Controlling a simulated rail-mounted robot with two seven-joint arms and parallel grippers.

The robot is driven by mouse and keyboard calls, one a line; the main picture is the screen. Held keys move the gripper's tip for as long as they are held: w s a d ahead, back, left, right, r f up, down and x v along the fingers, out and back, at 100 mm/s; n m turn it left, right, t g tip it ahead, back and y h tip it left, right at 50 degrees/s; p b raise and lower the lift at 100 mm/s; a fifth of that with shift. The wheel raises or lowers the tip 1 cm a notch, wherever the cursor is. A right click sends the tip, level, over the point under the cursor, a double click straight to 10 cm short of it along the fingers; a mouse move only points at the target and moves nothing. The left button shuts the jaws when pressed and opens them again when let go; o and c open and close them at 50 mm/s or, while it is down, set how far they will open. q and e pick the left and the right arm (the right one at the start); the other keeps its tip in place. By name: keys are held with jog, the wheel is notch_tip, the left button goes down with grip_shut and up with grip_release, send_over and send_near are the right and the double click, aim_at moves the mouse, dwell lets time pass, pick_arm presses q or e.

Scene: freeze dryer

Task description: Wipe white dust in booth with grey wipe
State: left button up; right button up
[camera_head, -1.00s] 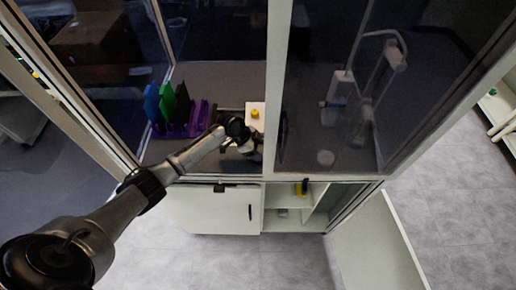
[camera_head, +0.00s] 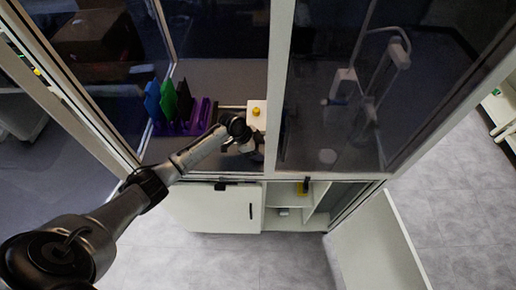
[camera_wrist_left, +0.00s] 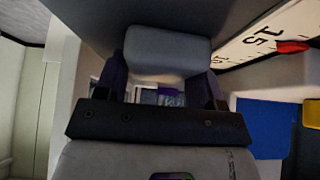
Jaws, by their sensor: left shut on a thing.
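My left arm reaches from the left into the open part of the glazed booth, and my left gripper (camera_head: 258,149) is low over the booth floor near its front edge. In the left wrist view, the gripper (camera_wrist_left: 163,85) is shut on a grey, rounded block, the grey wipe (camera_wrist_left: 168,48). In the head view the wipe is mostly hidden by the gripper and the frame post. I cannot make out any white dust on the booth floor (camera_head: 225,80). My right gripper is not in view.
A purple rack (camera_head: 197,122) with blue, green and dark upright panels stands left of the gripper. A white box with a yellow knob (camera_head: 256,111) is close behind it. A glass pane (camera_head: 330,90) covers the booth's right half. Below is an open cabinet (camera_head: 290,205).

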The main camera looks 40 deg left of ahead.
pick_arm(q)
notch_tip(320, 180, up, 4)
jog(key=shift+f+p, duration=0.2)
jog(key=shift+p, duration=0.95)
notch_tip(320, 180, up, 5)
jog(key=p, duration=0.3)
jog(key=shift+f+p, duration=0.2)
jog(key=shift+p, duration=0.2)
jog(key=shift+d, duration=0.1)
